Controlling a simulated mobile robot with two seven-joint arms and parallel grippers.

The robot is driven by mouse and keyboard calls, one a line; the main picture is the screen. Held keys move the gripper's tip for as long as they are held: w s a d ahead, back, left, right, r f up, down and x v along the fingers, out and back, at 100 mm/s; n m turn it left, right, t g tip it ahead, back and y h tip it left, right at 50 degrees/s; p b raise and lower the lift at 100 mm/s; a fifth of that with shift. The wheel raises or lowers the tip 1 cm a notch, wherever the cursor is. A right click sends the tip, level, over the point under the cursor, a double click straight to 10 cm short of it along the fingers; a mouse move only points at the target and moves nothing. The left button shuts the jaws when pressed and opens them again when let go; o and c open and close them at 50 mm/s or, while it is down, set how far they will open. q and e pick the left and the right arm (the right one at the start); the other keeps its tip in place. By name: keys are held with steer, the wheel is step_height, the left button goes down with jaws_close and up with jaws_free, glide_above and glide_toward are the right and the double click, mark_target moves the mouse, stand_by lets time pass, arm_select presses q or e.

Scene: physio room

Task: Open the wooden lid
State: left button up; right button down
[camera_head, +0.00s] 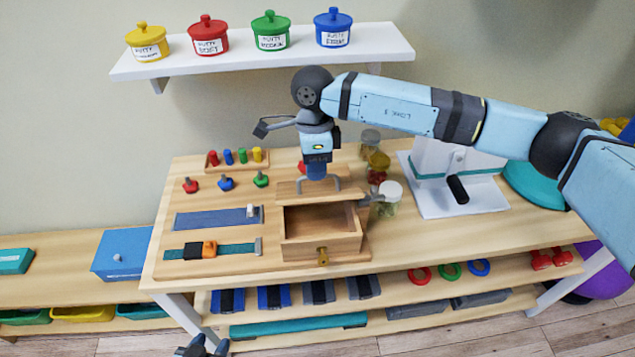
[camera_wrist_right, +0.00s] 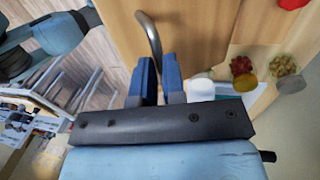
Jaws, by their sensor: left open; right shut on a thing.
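The wooden box (camera_head: 297,247) sits on the wooden table, with a brass latch (camera_head: 322,257) on its front. Its inside is partly visible from above. The wooden lid (camera_head: 287,188) is at the back of the opening, with a grey bent metal handle; its exact tilt is hard to tell. My right gripper (camera_head: 318,172) points down, shut on the handle. The right wrist view shows the handle (camera_wrist_right: 150,35) by the blue fingers of this gripper (camera_wrist_right: 160,72) and a wooden surface beyond. My left gripper (camera_head: 203,347) is low at the bottom edge, open and away from the box.
Left of the box are a blue slider board (camera_head: 215,218) and a strap board (camera_head: 180,254). Jars (camera_head: 390,195) and a white device (camera_head: 440,180) stand to its right. Coloured pegs (camera_head: 242,156) are behind left. A shelf (camera_head: 365,45) with putty pots hangs above.

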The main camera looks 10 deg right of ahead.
arm_select(q)
steer(key=shift+f, duration=0.3)
arm_select(e)
steer(key=shift+w+d+f, duration=0.15)
steer(key=shift+w+f, duration=0.15)
steer(key=shift+f, duration=0.05)
arm_select(q)
steer(key=shift+r, duration=0.2)
arm_select(e)
steer(key=c, duration=1.6)
jaws_free()
steer(key=o, duration=0.3)
steer(key=shift+w+f, duration=0.15)
steer(key=shift+f, duration=0.05)
steer(key=shift+o, duration=0.5)
steer(key=shift+w+f, duration=0.1)
steer(key=shift+w, duration=0.25)
arm_select(q)
steer(key=shift+w+f, duration=0.3)
steer(key=shift+w, duration=0.1)
steer(key=shift+s, duration=0.1)
arm_select(e)
steer(key=shift+s+r, duration=0.1)
steer(key=shift+r, duration=0.1)
